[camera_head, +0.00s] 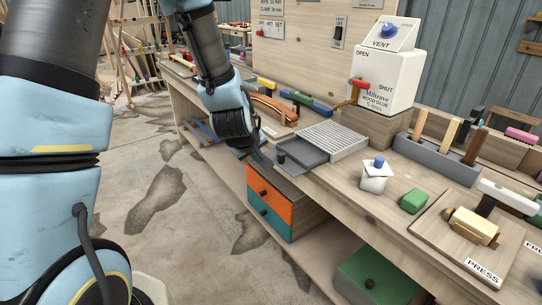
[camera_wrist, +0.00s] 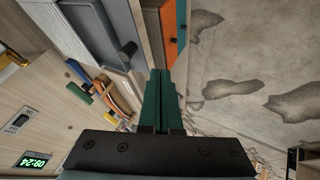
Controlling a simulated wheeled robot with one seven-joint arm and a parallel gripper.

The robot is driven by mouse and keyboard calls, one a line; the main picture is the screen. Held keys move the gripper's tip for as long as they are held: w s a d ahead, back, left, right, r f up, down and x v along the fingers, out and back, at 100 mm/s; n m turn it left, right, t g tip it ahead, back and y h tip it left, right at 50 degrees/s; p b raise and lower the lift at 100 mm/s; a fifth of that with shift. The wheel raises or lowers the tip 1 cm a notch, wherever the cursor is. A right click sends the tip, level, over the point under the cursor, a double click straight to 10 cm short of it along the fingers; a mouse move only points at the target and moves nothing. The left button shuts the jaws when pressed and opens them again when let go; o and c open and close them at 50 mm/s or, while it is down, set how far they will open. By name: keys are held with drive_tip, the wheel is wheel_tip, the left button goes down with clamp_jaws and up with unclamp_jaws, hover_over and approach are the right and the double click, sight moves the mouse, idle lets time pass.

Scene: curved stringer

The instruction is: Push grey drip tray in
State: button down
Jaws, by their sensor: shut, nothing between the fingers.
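The grey drip tray (camera_head: 303,154) sits on the workbench, pulled out toward the front edge from under a pale slatted grate (camera_head: 335,137). A dark knob (camera_head: 281,157) stands at its front end. In the wrist view the tray (camera_wrist: 85,28) is at the top left, with its dark handle (camera_wrist: 128,48) beside the fingers. My gripper (camera_head: 257,157) is in front of the tray's knob end at the bench edge. Its green fingers (camera_wrist: 160,75) are shut and empty. They look close to the handle, but I cannot tell whether they touch it.
A white glue dispenser (camera_head: 386,75) stands on a wooden block behind the grate. Orange (camera_head: 270,190) and teal (camera_head: 270,216) drawers are below the bench. Coloured tools lie behind my gripper.

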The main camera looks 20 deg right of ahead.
drive_tip(key=shift+w+d+f+p, duration=0.55)
drive_tip(key=shift+d+f, duration=0.1)
drive_tip(key=shift+d, duration=0.35)
drive_tip(key=shift+w+d+f+p, duration=0.55)
drive_tip(key=shift+d+f, duration=0.05)
drive_tip(key=shift+d, duration=0.45)
drive_tip(key=shift+w+d+f+p, duration=0.55)
drive_tip(key=shift+d+f, duration=0.1)
drive_tip(key=shift+d, duration=0.35)
